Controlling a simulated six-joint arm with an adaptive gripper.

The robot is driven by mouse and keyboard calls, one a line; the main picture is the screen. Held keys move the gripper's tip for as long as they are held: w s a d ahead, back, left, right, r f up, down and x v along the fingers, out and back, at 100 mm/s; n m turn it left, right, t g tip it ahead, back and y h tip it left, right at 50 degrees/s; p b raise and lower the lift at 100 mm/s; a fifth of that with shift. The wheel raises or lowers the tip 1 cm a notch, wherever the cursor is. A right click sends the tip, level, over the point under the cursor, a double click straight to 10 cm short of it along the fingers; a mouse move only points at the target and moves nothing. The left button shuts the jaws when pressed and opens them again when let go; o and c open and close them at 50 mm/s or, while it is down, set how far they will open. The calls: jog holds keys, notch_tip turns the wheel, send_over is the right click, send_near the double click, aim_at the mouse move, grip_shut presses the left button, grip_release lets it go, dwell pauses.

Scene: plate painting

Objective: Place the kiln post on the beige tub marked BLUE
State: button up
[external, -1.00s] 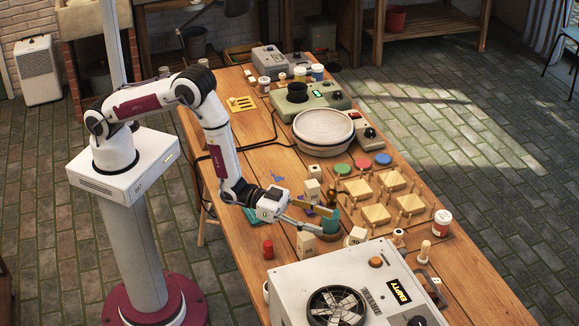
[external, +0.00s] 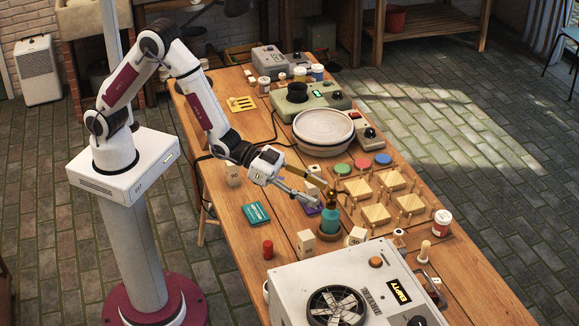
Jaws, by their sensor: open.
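My gripper (external: 326,194) is open and appears empty, above the middle of the wooden table. Its fingertips are beside the brown top of a teal cylinder (external: 331,220), which stands upright in a brown dish. Several cream blocks with small marks stand on the table: one (external: 306,243) in front of the gripper, one (external: 357,236) to its right, one (external: 233,175) to its left. I cannot tell which piece is the kiln post. No lettering BLUE is readable, so I cannot tell which tub is the beige one.
A large white box (external: 350,285) reading EMPTY fills the near end. Low wooden stands with pegs (external: 376,213) are right of the gripper. A round pale wheel (external: 323,131) and several small jars (external: 317,72) are farther back. A teal book (external: 256,213) lies left, with bare wood around it.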

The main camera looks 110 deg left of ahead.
jog(key=s+r+g, duration=0.2)
jog(key=s+r, duration=0.4)
jog(key=s, duration=0.4)
jog(key=s+r+g, duration=0.3)
jog(key=s+r, duration=0.3)
jog(key=s, duration=0.4)
jog(key=s+g, duration=0.4)
jog(key=s, duration=2.3)
jog(key=shift+d+f, duration=0.2)
jog(key=shift+d, duration=0.2)
